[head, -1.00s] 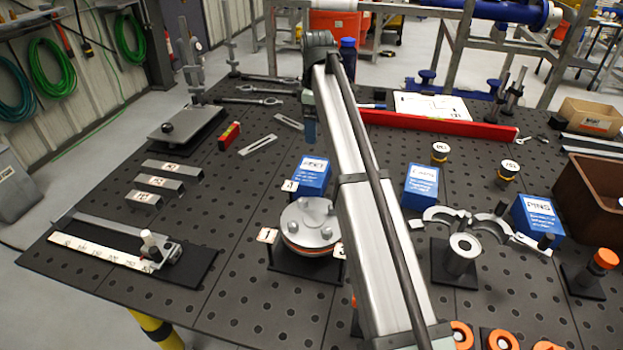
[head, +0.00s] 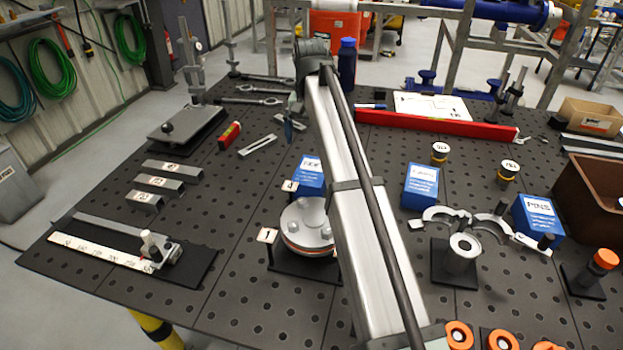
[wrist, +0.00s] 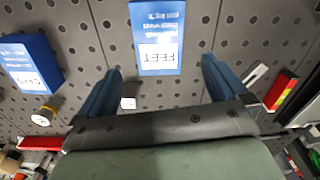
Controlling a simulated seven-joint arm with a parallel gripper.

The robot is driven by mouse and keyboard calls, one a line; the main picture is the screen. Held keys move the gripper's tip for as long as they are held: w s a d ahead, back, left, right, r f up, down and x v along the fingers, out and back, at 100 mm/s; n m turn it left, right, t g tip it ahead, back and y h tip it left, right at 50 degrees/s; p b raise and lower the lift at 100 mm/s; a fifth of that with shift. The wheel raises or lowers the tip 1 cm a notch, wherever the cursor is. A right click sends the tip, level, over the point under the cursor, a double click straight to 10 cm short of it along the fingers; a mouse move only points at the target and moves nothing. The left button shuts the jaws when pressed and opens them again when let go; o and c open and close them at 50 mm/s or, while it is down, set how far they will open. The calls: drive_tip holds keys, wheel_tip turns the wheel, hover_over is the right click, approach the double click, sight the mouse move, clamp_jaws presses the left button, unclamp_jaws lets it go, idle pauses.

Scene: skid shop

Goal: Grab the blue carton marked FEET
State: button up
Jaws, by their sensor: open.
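The blue carton marked FEET (head: 310,177) stands on the perforated table behind the round grey flange. In the wrist view the FEET carton (wrist: 158,30) is at top centre, its white label upside down. My gripper (wrist: 160,66) is open, with one blue finger on each side of the picture and nothing between the pads that I can see. The carton lies beyond the fingertips, roughly in line with the gap. In the head view my gripper (head: 289,128) shows partly, behind and left of the carton; my arm hides some of it.
Similar blue cartons, one seemingly marked CAPS (head: 421,187) and one marked PINS (head: 538,218), stand to the right. The flange (head: 305,226) is close in front of the FEET carton. A red and yellow level (head: 229,135) lies left. A blue bottle (head: 347,62) stands behind.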

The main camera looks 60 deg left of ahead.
sight(311, 170)
drive_tip(key=shift+m, duration=0.9)
wheel_tip(311, 170, down, 8)
drive_tip(key=shift+w+f, duration=0.15)
drive_tip(key=shift+f, duration=1.35)
drive_tip(key=shift+w+f, duration=0.1)
drive_tip(key=shift+f, duration=1.35)
drive_tip(key=shift+c, duration=0.2)
drive_tip(key=c, duration=0.8)
